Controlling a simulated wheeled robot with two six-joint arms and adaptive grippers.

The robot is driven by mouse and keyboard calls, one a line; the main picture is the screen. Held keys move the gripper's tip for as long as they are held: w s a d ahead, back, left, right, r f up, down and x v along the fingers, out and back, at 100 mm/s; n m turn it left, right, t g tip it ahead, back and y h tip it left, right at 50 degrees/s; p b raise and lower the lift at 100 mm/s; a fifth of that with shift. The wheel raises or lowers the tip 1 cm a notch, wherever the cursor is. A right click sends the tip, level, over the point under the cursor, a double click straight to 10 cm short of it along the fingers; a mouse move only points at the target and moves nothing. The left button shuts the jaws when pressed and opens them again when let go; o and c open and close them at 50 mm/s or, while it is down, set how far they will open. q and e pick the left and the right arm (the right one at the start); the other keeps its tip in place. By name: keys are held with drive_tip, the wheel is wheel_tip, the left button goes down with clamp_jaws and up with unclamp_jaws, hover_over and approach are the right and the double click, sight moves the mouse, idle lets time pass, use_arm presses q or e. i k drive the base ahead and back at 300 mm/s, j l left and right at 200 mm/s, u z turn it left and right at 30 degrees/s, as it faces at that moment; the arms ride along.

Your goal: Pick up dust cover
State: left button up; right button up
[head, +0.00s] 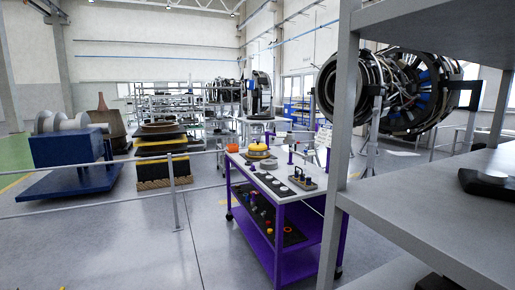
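No part in view can be named the dust cover for certain. A yellow round part (258,151) sits at the back of the white top of a purple cart (287,201). A smaller orange round part (232,148) is to its left on the same top. Either might be a cover; they are too small to tell. A dark flat object (488,184) lies on a grey shelf at the right and is cut off by the picture edge. Neither of my grippers is in view.
A grey shelving rack (425,195) with an upright post fills the right side, close to me. A metal railing (100,202) crosses the left. Open floor (150,250) lies left of the cart. A turbofan engine (350,85) stands behind, and a blue stand (65,150) is at left.

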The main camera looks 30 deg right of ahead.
sight(258, 146)
drive_tip(key=i+z, duration=0.25)
drive_tip(key=i, duration=2.45)
drive_tip(key=i+j+z, duration=0.1)
drive_tip(key=i, duration=1.35)
